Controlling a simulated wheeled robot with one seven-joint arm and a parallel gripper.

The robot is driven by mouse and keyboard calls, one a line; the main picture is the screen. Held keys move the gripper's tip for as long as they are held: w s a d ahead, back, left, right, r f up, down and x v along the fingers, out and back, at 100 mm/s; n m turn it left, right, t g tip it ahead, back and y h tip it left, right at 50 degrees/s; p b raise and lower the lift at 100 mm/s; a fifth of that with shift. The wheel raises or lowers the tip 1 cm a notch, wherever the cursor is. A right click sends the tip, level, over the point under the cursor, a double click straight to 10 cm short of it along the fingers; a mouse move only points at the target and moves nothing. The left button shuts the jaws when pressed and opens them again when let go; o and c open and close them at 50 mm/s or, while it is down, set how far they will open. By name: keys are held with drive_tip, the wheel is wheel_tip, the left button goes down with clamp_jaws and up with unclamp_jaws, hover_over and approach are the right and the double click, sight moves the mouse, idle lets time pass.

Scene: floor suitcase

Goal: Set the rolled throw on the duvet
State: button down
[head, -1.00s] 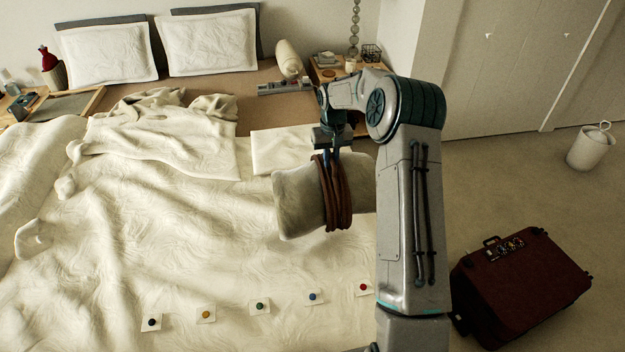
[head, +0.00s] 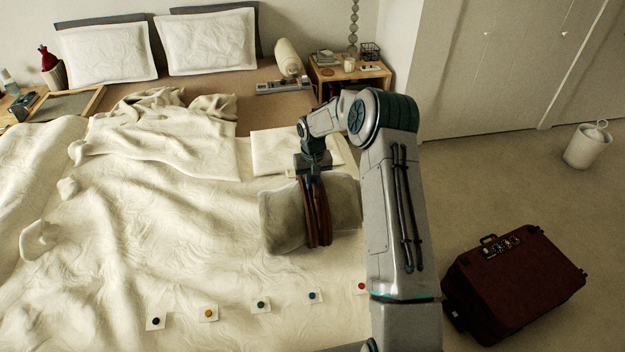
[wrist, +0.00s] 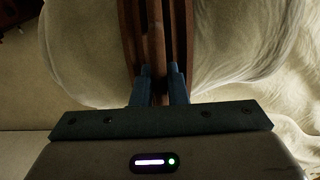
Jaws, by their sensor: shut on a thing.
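The rolled throw (head: 283,222) is a pale grey-beige roll bound around its middle with brown straps (head: 316,212). My gripper (head: 309,176) is above it, shut on the straps, and the roll hangs under it. In the wrist view the two blue fingers (wrist: 158,85) pinch the brown straps (wrist: 155,40), with the pale roll on both sides. The cream duvet (head: 150,240) lies rumpled over the bed, and the roll is over its right part. I cannot tell whether the roll touches the duvet.
Several small cards with coloured dots (head: 261,306) lie along the near part of the duvet. A dark red suitcase (head: 515,290) stands on the floor at right. A nightstand (head: 350,72) and a bolster (head: 287,57) are at the back. The duvet left of the roll is free.

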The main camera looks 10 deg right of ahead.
drive_tip(key=c, duration=1.7)
unclamp_jaws()
drive_tip(key=shift+f, duration=0.1)
drive_tip(key=shift+c, duration=0.2)
drive_tip(key=o, duration=0.3)
